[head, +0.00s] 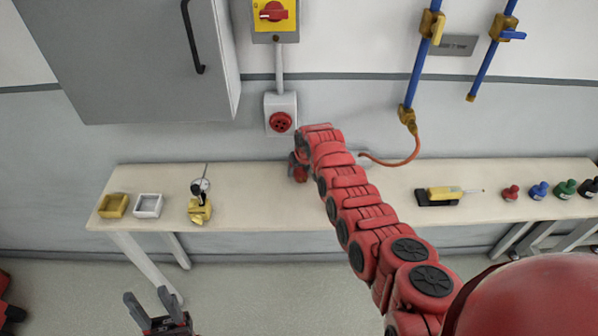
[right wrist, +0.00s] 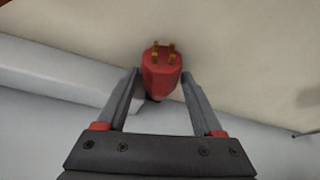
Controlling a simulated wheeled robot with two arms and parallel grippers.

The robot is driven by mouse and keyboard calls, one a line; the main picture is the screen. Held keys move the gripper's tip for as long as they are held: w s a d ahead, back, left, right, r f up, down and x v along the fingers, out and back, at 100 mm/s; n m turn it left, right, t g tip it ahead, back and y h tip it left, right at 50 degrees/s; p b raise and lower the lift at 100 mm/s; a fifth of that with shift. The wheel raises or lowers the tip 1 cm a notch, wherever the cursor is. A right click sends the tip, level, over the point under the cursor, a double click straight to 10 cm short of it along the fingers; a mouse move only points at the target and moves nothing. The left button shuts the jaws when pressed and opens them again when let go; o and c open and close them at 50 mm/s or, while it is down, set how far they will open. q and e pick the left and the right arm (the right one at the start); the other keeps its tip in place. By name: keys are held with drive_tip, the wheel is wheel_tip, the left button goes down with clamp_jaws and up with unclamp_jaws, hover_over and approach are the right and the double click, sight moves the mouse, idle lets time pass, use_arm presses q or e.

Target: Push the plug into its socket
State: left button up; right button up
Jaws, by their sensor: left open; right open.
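The red plug (right wrist: 161,74) with gold pins is between the fingers of my right gripper (right wrist: 160,84) in the right wrist view. The fingers are open on either side of it; I cannot tell whether either touches it. In the head view a red part, likely the plug (head: 300,174), shows at the end of my right arm near the bench's back edge, mostly hidden. The socket (head: 281,122), a red round face with dark holes on a grey wall box, is just above and left of that. My left gripper (head: 157,308) is open and empty, low in front of the bench.
The pale bench (head: 250,200) holds a yellow bin (head: 113,206), a white bin (head: 148,206), a dial gauge on a yellow base (head: 200,205), a yellow tool (head: 445,195) and coloured bottles (head: 538,189).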

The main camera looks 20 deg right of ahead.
drive_tip(key=shift+c, duration=0.3)
clamp_jaws()
drive_tip(key=shift+s+r+b, duration=0.1)
drive_tip(key=shift+r+b, duration=0.15)
drive_tip(key=shift+b, duration=0.1)
